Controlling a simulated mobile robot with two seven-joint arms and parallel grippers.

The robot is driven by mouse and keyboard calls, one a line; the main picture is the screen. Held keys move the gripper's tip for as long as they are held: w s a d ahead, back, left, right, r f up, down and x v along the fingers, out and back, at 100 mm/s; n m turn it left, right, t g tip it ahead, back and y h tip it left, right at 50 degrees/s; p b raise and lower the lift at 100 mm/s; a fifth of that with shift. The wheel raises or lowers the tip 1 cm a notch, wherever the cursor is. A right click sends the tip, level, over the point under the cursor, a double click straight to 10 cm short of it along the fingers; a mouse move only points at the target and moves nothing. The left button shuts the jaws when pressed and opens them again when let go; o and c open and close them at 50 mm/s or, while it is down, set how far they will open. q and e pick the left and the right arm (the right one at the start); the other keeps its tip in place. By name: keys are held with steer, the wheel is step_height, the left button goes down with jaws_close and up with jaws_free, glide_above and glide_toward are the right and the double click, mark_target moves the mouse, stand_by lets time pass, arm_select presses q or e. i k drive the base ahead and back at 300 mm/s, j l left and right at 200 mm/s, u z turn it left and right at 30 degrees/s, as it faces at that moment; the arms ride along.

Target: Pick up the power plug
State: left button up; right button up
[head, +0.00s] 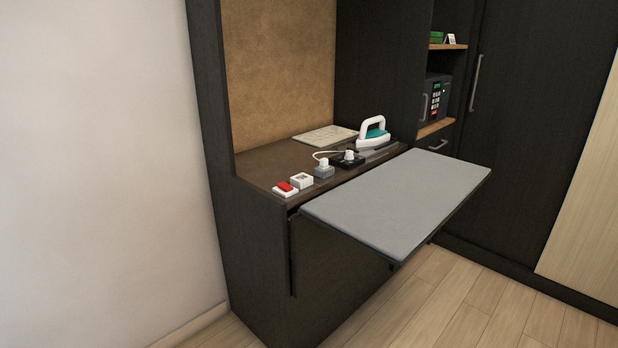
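On the dark vanity counter (262,174), a small white plug-like piece (324,163) stands upright on a grey block (324,172). A second white piece (349,155) sits on a black base (347,163) just to its right. A thin white cord (328,152) loops between the two. I cannot tell for certain which white piece is the power plug; both are small here. Neither of my grippers is in view.
A white and teal iron (372,134) stands at the counter's right end. A red-topped switch (285,188) and a white box (301,181) are at the front left. A grey fold-out board (400,200) juts out in front, bare. A flat pale sheet (325,136) lies behind.

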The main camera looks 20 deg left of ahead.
mark_target(323, 161)
steer(key=i+j, duration=0.1)
steer(key=j, duration=0.3)
steer(key=i+j, duration=0.15)
steer(key=j, duration=0.25)
steer(key=i+j, duration=0.1)
steer(key=j, duration=0.35)
steer(key=i+j, duration=0.15)
steer(key=j, duration=0.25)
